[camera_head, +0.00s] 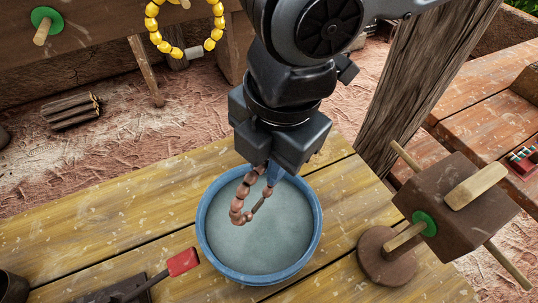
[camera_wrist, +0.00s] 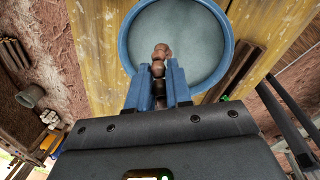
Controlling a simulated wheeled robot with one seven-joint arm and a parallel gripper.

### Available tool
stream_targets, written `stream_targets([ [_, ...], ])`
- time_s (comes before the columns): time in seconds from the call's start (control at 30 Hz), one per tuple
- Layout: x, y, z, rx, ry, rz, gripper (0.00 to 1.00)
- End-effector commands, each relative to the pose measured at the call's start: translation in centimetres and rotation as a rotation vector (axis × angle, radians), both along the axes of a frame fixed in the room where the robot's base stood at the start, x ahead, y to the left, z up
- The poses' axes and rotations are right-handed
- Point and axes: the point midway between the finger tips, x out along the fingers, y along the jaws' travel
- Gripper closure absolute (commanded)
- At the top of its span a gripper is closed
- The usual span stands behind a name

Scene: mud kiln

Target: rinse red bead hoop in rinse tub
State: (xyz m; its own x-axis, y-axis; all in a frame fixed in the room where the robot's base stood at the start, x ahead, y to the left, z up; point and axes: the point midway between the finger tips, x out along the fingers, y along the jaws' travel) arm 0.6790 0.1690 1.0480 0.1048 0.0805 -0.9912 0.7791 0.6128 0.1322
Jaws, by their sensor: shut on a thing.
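My gripper (camera_head: 273,173) points down over the blue rinse tub (camera_head: 202,228) and is shut on a hoop of coppery red-brown beads (camera_head: 237,208). The hoop hangs from the fingers within the tub's outline, over the grey-blue water. I cannot tell whether its lower beads touch the water. In the wrist view, a few beads (camera_wrist: 160,52) show between and beyond the blue fingers (camera_wrist: 158,75), with the tub (camera_wrist: 227,40) behind them. The fingers and gripper body hide the rest of the hoop there.
The tub stands on a yellow plank table (camera_head: 120,240). A brown block stand (camera_head: 450,215) with wooden pegs and a green disc is at the right. A red-tipped tool (camera_head: 183,262) lies at the front left. A yellow bead hoop (camera_head: 152,24) hangs at the top.

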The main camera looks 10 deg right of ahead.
Motion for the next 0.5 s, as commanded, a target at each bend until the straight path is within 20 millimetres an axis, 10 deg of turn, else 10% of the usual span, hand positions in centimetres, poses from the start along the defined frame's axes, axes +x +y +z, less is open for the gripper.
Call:
stream_targets([
  [0.5, 0.0, 0.0, -5.0, 0.001, 0.002, 0.0, 1.0],
])
